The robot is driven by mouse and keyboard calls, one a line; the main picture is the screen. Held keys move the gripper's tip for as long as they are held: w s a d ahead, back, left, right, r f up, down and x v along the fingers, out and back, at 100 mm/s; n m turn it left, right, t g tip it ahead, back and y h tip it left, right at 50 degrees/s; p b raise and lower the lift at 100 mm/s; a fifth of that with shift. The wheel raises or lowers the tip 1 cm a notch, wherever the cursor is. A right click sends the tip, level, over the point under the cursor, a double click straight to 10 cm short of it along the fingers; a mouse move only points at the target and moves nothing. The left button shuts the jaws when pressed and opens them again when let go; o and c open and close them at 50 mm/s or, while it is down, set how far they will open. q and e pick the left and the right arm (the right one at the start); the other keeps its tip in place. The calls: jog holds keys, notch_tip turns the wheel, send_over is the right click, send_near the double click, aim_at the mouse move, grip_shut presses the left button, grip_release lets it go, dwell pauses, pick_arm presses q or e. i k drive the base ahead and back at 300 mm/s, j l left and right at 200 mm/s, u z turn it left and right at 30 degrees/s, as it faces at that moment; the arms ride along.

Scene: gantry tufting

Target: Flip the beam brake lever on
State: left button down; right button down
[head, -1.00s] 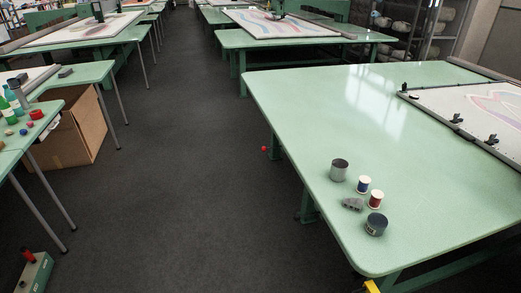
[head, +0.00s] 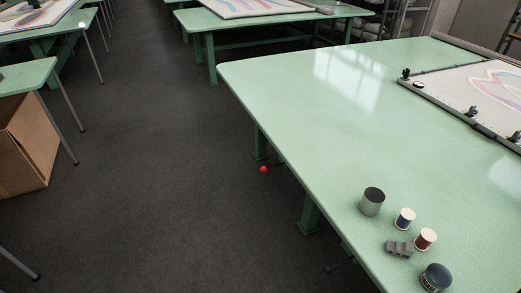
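A small red ball-shaped knob (head: 263,169) shows beside the left edge of the large green table, low down near its leg. It looks like the end of a lever, with a thin dark rod running from it toward the table's underside. Whether it is the beam brake lever, and how it is set, I cannot tell. Neither of my grippers is in the head view.
The green table (head: 300,110) fills the right side. On its near corner stand a grey cup (head: 372,201), two thread spools (head: 404,218), a grey block (head: 399,248) and a dark tin (head: 436,277). A cardboard box (head: 30,150) stands at left. The dark floor aisle (head: 150,180) is clear.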

aim_at(263, 168)
jog(key=i+j+z, duration=0.15)
jog(key=i+j, duration=0.25)
jog(key=i+j+z, duration=0.15)
jog(key=i+j, duration=0.15)
jog(key=j, duration=0.2)
